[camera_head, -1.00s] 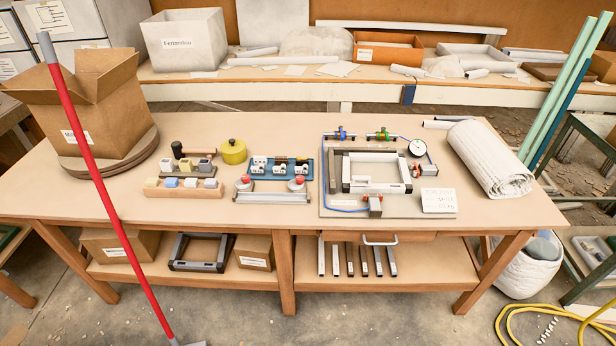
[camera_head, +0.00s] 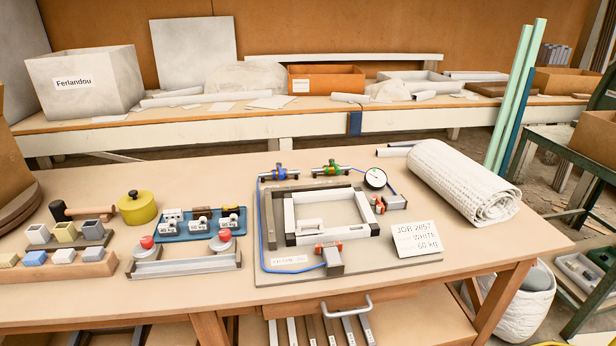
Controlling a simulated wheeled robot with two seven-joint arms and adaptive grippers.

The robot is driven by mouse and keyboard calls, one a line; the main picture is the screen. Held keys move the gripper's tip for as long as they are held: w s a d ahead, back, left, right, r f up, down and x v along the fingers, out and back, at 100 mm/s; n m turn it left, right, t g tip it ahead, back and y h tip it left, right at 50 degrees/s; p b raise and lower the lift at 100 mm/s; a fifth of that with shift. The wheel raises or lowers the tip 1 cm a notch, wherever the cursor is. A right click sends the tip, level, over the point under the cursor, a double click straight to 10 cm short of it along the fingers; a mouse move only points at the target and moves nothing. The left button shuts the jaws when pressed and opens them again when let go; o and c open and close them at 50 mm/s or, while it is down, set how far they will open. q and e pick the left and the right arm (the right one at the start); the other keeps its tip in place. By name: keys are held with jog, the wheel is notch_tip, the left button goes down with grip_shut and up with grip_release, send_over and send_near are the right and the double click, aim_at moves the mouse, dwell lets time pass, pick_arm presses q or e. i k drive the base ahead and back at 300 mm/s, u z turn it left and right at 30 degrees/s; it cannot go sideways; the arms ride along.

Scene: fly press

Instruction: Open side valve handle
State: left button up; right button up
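Two small valves stand along the back edge of a grey fixture board (camera_head: 400,263) on the workbench. The left valve (camera_head: 279,173) has a blue body or handle, and the right valve (camera_head: 332,168) has a green one with a yellowish part. Which is the side valve is not clear, and the handles are too small to read as open or closed. A blue hose (camera_head: 264,235) runs down the board's left side to a small grey cylinder block (camera_head: 331,260). A round gauge (camera_head: 375,178) sits right of the valves. Neither of my grippers is in view.
A rectangular frame (camera_head: 368,238) fills the board's middle. A sign card (camera_head: 416,239) stands at its right front. A rolled white blanket (camera_head: 462,182) lies to the right. A blue tray (camera_head: 198,229) and a yellow pot (camera_head: 137,207) stand left. A drawer handle (camera_head: 347,308) juts from the bench front.

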aim_at(331, 160)
jog(key=z, duration=0.05)
jog(key=k, duration=0.5)
jog(key=u, duration=1.05)
jog(key=i, duration=1.5)
jog(key=z, duration=0.1)
